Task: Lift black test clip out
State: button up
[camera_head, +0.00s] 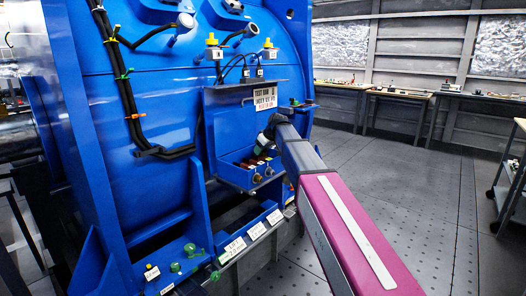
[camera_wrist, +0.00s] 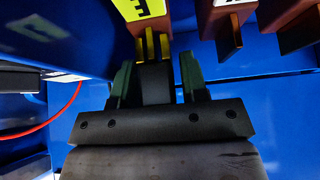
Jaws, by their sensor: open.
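The black test clip (camera_wrist: 155,84) appears in the wrist view as a dark block between my two green fingers. Brass-yellow prongs (camera_wrist: 151,46) stand at its far end, against a brown terminal block with a yellow label (camera_wrist: 140,8). My gripper (camera_wrist: 157,63) is open, with one finger on each side of the clip and a gap showing beside it. In the head view my gripper (camera_head: 268,136) reaches into the blue box (camera_head: 232,171) on the big blue motor housing. The clip cannot be made out there; my arm and gripper cover that part.
Two more brown blocks (camera_wrist: 228,28) hang to the right in the wrist view, close to my fingers. A red wire (camera_wrist: 62,115) curves at the left. The floor at right is open.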

jog(key=c, duration=0.7)
jog(key=shift+r, duration=0.45)
notch_tip(320, 180, up, 4)
jog(key=shift+f, duration=0.25)
jog(key=s+a+r, duration=0.2)
jog(key=a, duration=0.1)
jog(key=s+a+r, duration=0.2)
jog(key=s, duration=0.1)
jog(key=s+a+r, duration=0.2)
jog(key=a, duration=0.1)
jog(key=shift+s+a+r, duration=0.3)
jog(key=shift+s+a, duration=0.05)
jog(key=shift+s, duration=0.05)
